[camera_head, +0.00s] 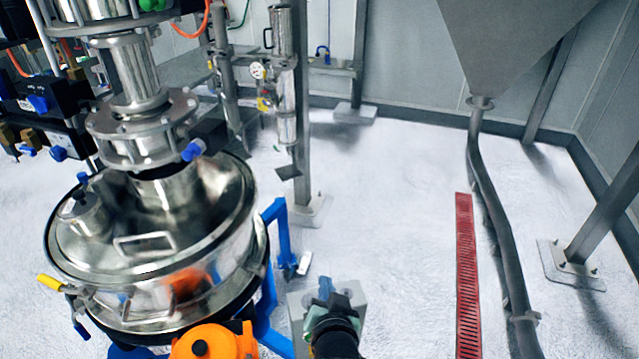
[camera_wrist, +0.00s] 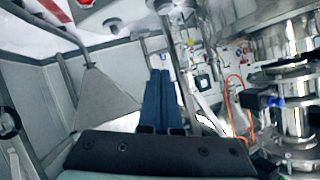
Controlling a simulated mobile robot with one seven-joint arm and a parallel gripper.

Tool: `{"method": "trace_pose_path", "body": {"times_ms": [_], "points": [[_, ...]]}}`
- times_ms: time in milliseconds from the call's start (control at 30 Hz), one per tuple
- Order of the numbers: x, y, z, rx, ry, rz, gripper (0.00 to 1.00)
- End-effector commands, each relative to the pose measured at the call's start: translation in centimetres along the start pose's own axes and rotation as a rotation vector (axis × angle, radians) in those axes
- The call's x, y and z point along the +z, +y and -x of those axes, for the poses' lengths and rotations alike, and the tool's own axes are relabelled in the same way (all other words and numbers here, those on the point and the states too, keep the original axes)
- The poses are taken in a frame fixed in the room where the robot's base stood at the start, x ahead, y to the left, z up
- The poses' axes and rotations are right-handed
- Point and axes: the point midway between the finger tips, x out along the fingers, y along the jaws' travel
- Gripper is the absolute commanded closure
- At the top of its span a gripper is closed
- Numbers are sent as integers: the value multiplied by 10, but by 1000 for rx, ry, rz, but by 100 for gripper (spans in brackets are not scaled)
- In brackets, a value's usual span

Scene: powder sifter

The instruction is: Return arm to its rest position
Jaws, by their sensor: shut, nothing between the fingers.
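My gripper (camera_head: 325,290) shows in the head view at the lower middle, to the right of the round steel sifter (camera_head: 150,245) and apart from it. Its blue fingers also show in the wrist view (camera_wrist: 158,98), side by side and closed together with nothing between them. The sifter has a domed lid with a handle and stands on a blue frame (camera_head: 282,238).
A grey hopper (camera_head: 510,40) hangs at the upper right, with a dark pipe (camera_head: 490,200) running down from it. A red floor grate (camera_head: 467,275) lies beside the pipe. A steel post (camera_head: 302,120) stands behind the sifter. The white floor between post and grate is clear.

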Motion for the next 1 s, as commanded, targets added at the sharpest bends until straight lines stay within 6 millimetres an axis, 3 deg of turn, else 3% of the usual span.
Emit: {"method": "trace_pose_path", "body": {"times_ms": [33, 100, 267, 367, 500, 600, 700, 800, 900, 1000], "points": [[-39, -17, 4, -27, 81, 35, 100], [-87, -38, 16, -55, 182, 80, 100], [-190, -87, 65, -112, 425, 177, 100], [-246, -115, 110, -139, 583, 232, 100], [-310, -150, 188, -168, 813, 298, 100], [-341, -168, 248, -180, 968, 334, 100], [-359, -180, 300, -184, 1094, 358, 100], [-368, -186, 336, -186, 1181, 371, 100], [-371, -189, 355, -184, 1226, 378, 100], [-372, -190, 362, -184, 1240, 380, 100]]}}
